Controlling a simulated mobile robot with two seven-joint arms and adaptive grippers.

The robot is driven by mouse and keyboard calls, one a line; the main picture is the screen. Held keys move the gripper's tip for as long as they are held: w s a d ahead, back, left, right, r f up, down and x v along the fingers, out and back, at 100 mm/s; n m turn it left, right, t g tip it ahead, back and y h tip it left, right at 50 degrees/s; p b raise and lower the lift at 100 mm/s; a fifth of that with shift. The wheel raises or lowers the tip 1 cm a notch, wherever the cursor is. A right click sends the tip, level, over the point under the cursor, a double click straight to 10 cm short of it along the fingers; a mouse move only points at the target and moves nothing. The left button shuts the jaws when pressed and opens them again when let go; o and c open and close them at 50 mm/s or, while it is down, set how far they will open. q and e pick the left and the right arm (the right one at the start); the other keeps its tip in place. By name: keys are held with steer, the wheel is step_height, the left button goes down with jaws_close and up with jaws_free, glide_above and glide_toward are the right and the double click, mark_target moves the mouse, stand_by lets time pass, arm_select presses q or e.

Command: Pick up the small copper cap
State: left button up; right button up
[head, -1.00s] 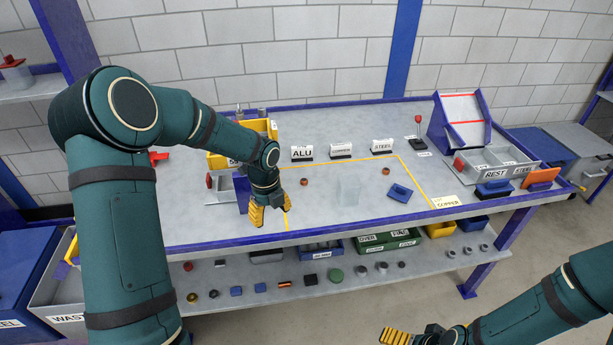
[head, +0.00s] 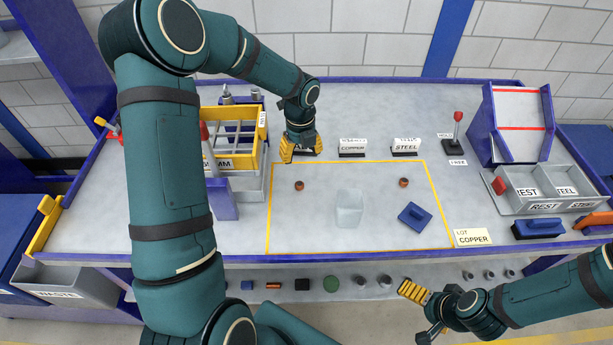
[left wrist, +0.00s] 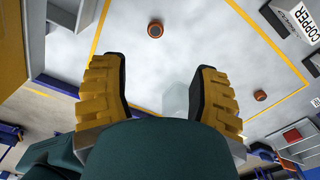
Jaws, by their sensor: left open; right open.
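Two small copper-coloured caps lie on the table inside the yellow outline. One cap (head: 299,185) is at the left, and the other cap (head: 403,182) is at the right. In the left wrist view the caps show at top centre (left wrist: 155,30) and at the right (left wrist: 261,95). I cannot tell which is the smaller. My left gripper (head: 301,152) is open and empty above the table, behind the left cap; its yellow fingers (left wrist: 160,95) are wide apart. My right gripper (head: 424,313) is open and empty in front of the table edge.
Signs, including COPPER (head: 352,148) and STEEL (head: 405,146), stand behind. Grey bins (head: 540,190) are at right, a yellow crate (head: 232,160) at left.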

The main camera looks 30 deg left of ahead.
mark_target(300, 185)
arm_select(q)
steer(key=f, duration=0.8)
steer(key=s+f+b, duration=0.1)
steer(key=f, duration=0.4)
steer(key=shift+f, duration=0.1)
jaws_close()
